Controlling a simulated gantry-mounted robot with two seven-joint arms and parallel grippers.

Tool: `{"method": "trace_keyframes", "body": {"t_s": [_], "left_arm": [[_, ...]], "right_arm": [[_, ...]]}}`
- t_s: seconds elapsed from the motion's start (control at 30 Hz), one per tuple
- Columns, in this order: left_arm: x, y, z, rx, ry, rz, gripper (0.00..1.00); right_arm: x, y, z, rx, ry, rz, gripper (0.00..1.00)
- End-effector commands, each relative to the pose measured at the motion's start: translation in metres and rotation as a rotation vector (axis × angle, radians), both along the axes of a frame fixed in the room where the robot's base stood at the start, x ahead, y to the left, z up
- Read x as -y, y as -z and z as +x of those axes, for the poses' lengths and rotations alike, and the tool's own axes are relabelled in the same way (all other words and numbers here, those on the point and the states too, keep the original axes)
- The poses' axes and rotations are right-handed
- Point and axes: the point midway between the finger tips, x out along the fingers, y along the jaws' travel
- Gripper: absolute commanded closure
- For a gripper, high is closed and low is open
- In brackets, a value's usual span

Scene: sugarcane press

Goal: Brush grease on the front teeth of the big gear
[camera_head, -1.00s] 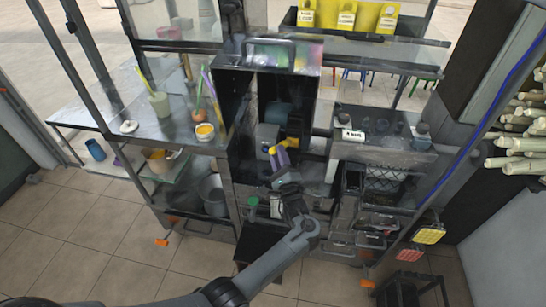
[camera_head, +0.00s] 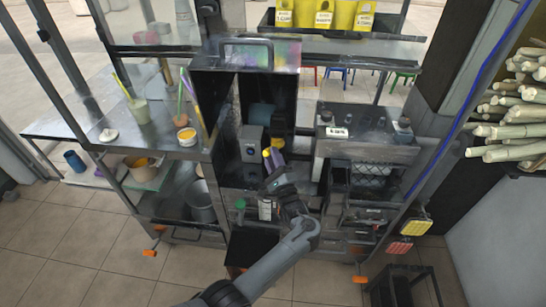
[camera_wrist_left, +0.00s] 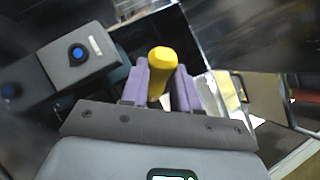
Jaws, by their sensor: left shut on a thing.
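My left gripper (camera_head: 273,158) is shut on a yellow-handled tool in the open metal cabinet of the press. The yellow handle (camera_wrist_left: 160,68) stands between the purple fingers in the left wrist view, its rounded end showing. Its bristles cannot be seen. The gripper is just right of and in front of a grey box with a blue button (camera_head: 251,143); this box also shows at left in the wrist view (camera_wrist_left: 80,55). I cannot make out the big gear or its teeth in the dark cabinet. My right gripper is not in view.
The cabinet's walls (camera_head: 217,110) stand close on the left. A metal counter (camera_head: 150,130) at left holds cups and an orange-filled bowl (camera_head: 187,136). A grey unit (camera_head: 365,147) stands at right. Sugarcane stalks (camera_head: 515,110) are stacked at far right.

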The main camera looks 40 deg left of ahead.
Motion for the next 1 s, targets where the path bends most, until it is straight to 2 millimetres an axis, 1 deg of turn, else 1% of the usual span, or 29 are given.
{"method": "trace_keyframes", "body": {"t_s": [0.03, 0.23, 0.53, 0.83, 1.0], "left_arm": [[-0.003, -0.003, -0.002, -0.002, -0.001, 0.001, 1.00], [-0.017, -0.003, -0.009, -0.001, 0.000, 0.002, 1.00], [-0.026, -0.001, -0.014, -0.001, 0.000, 0.000, 1.00], [-0.044, -0.002, -0.025, -0.002, -0.001, 0.001, 1.00], [-0.050, -0.001, -0.028, -0.002, -0.001, 0.001, 1.00]], "right_arm": [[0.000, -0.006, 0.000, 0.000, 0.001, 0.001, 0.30], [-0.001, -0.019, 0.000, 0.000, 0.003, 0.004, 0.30], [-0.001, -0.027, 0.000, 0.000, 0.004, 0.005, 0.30], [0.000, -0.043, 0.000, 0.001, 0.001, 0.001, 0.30], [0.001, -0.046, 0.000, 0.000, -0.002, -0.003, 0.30]]}}
